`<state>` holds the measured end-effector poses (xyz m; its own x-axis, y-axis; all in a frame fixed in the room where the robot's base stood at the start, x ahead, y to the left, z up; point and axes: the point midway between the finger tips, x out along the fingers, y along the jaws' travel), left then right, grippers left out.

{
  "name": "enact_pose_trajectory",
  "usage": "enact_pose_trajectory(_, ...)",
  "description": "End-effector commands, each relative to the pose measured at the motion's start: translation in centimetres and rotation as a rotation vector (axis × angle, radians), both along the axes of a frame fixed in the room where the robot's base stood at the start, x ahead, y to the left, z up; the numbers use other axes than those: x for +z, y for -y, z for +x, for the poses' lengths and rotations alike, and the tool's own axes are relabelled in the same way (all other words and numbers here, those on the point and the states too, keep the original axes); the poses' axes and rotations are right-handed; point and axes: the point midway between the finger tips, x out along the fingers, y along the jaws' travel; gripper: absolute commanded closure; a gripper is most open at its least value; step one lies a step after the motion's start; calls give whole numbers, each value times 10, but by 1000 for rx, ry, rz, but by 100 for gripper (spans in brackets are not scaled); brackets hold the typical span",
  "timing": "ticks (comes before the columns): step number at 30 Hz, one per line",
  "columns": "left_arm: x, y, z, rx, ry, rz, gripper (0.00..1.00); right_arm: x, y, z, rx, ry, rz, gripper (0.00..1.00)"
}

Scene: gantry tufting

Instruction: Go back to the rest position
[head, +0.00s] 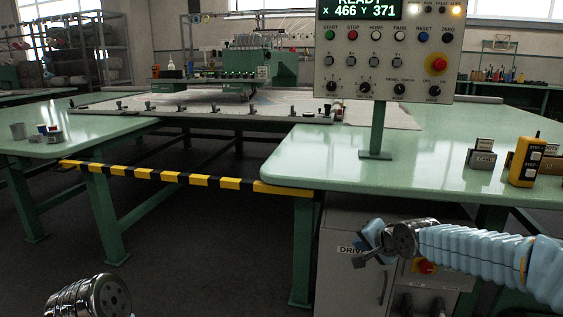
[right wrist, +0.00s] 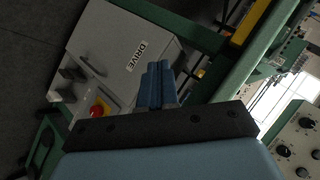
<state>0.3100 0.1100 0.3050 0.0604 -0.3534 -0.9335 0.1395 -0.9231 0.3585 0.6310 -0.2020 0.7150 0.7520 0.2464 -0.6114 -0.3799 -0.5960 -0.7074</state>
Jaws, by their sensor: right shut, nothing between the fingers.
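A metal joint of my left arm shows at the bottom left of the head view; the left gripper's fingers are out of the picture.
The green table (head: 400,160) carries the control panel (head: 385,65) on a post. A yellow pendant (head: 526,160) stands near its right front. A black-and-yellow striped bar (head: 170,177) spans the gap to the left table. A red knob (right wrist: 99,108) is on the cabinet. Dark floor at left is clear.

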Motion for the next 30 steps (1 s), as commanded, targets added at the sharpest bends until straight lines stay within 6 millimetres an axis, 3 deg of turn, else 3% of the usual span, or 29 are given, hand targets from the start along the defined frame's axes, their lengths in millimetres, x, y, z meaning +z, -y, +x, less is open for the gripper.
enact_pose_trajectory(1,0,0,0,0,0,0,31,-40,-10,-5,42,-48,-12,100)
enact_pose_trajectory(3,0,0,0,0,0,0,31,-91,-24,-17,106,-102,-33,100)
enact_pose_trajectory(8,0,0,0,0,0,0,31,-202,-52,-63,249,-219,-79,100)
enact_pose_trajectory(12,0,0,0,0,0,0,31,-287,-73,-126,374,-325,-117,100)
enact_pose_trajectory(15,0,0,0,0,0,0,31,-337,-84,-180,465,-401,-148,100)
enact_pose_trajectory(18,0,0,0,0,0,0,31,-373,-90,-235,549,-468,-178,100)
enact_pose_trajectory(22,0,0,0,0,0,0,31,-399,-92,-289,635,-530,-210,100)
enact_pose_trajectory(25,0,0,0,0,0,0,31,-407,-92,-312,673,-555,-227,100)
enact_pose_trajectory(30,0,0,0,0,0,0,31,-410,-92,-322,692,-565,-235,100)
